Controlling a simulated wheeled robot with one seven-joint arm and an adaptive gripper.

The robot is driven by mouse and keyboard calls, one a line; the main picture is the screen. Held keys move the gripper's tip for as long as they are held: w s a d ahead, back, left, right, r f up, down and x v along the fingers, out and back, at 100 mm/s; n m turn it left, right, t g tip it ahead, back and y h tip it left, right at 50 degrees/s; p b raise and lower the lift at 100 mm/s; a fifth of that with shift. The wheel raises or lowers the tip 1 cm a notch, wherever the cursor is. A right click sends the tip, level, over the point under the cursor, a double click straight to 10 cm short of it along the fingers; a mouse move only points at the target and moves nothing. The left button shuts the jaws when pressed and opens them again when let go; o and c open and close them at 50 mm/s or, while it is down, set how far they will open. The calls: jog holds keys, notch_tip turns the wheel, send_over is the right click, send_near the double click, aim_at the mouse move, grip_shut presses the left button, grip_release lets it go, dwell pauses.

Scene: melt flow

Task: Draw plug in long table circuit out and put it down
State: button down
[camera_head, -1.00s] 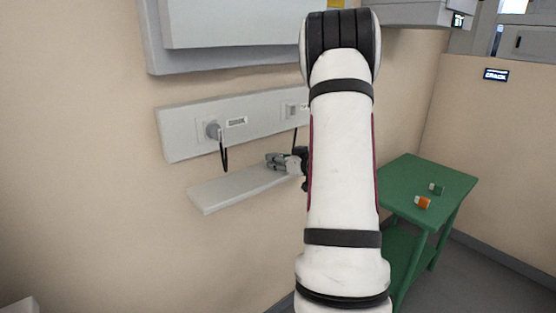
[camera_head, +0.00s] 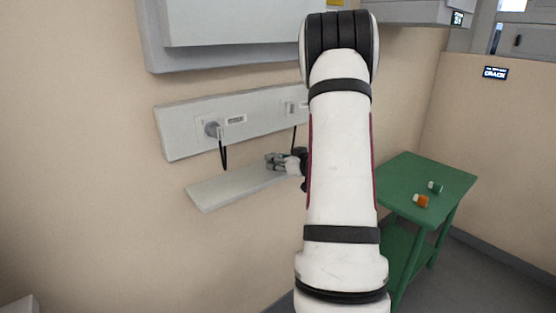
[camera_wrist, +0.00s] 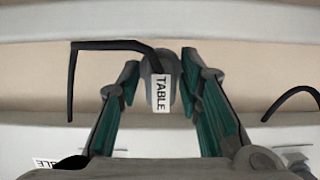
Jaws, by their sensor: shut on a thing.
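A grey plug (camera_wrist: 157,68) with a white tag reading "TABLE" is between the fingers of my gripper (camera_wrist: 160,72) in the wrist view. My gripper is shut on it. A black cord runs left from the plug and bends. In the head view my gripper (camera_head: 273,161) is just above the wall shelf (camera_head: 225,190), below the socket panel (camera_head: 175,135), partly hidden by my arm. The held plug is clear of the panel. I cannot tell whether it touches the shelf.
Another round plug (camera_head: 212,129) sits in the panel's left socket, its black cord (camera_head: 223,155) hanging down. A green table (camera_head: 405,175) at the right holds an orange item (camera_head: 420,201) and a green item (camera_head: 435,187). A grey cabinet (camera_head: 235,55) hangs above the panel.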

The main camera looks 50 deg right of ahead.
jog(key=c, duration=1.1)
grip_release()
jog(key=shift+o, duration=0.2)
jog(key=shift+s, duration=0.1)
jog(key=v, duration=1.2)
